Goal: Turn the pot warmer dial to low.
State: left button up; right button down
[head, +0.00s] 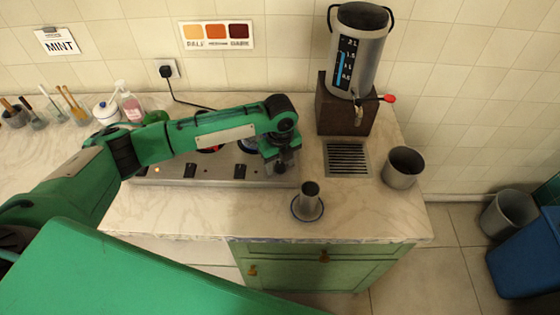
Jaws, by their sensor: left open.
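The pot warmer (214,173) is a low steel unit on the counter with black dials along its front. One dial (190,171) and another dial (239,171) show clearly, and a small orange light (157,170) glows at the left end. My left arm reaches over the warmer and hides much of its top. My left gripper (281,168) points down at the warmer's right front end. It is open, and it hides what lies directly under it, so I cannot tell whether it touches a dial. The dial markings are too small to read. My right gripper is not in view.
A metal cup on a saucer (297,214) stands right of the gripper near the counter edge. A drip grate (347,158), a samovar (359,50) on a dark block and a steel bowl (403,167) are farther right. Jars and a spray bottle (131,105) stand at left.

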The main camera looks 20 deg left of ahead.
pick_arm(q)
jog(key=shift+c, duration=0.3)
jog(key=c, duration=0.9)
jog(key=shift+r+n+p, duration=0.2)
jog(key=shift+n+p, duration=0.3)
jog(key=shift+p, duration=0.4)
jog(key=n+p, duration=0.6)
jog(key=shift+r+p, duration=0.1)
jog(key=shift+p, duration=0.2)
jog(key=n+p, duration=0.2)
jog(key=n, duration=0.1)
jog(key=shift+p, duration=0.35)
jog(key=shift+f+n+p, duration=0.25)
jog(key=shift+n+p, duration=0.45)
jog(key=shift+n, duration=0.3)
jog(key=o, duration=1)
jog(key=shift+c, duration=0.2)
